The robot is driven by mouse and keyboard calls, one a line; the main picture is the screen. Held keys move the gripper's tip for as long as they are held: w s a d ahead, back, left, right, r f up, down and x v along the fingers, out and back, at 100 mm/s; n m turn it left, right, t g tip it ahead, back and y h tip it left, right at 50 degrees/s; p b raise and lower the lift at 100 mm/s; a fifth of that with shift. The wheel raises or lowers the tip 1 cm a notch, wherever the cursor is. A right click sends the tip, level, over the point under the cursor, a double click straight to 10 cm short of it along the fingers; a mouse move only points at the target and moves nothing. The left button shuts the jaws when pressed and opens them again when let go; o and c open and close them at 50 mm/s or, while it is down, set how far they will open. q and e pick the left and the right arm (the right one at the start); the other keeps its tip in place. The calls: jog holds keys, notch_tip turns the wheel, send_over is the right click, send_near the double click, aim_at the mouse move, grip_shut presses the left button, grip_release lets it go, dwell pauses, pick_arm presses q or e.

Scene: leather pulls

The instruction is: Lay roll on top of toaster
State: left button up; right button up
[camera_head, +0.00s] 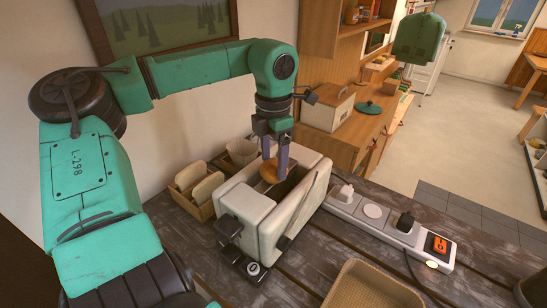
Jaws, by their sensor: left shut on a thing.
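The toaster (250,218) is a cream box with dark slots on top, standing on the dark wooden table. My left gripper (274,168) points down over the toaster's top and is shut on a brown roll (271,173). The roll is at the far part of the toaster's top, by the slot opening. I cannot tell whether it touches the toaster. The gripper's fingers hide part of the roll. My right gripper is not in view.
A wooden box (205,212) with bread slices stands left of the toaster. A white power strip (385,228) with plugs lies to its right. A wicker basket (372,290) stands at the front. A bread box (328,108) sits on the counter behind.

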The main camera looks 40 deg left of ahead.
aim_at(275, 162)
pick_arm(q)
jog(key=o, duration=0.9)
jog(key=shift+w, duration=0.15)
jog(key=shift+c, duration=0.2)
jog(key=shift+r, duration=0.2)
notch_tip(275, 162, up, 12)
jog(key=b, duration=0.2)
jog(key=shift+f+b, duration=0.15)
jog(key=shift+b, duration=0.2)
jog(key=shift+d, duration=0.1)
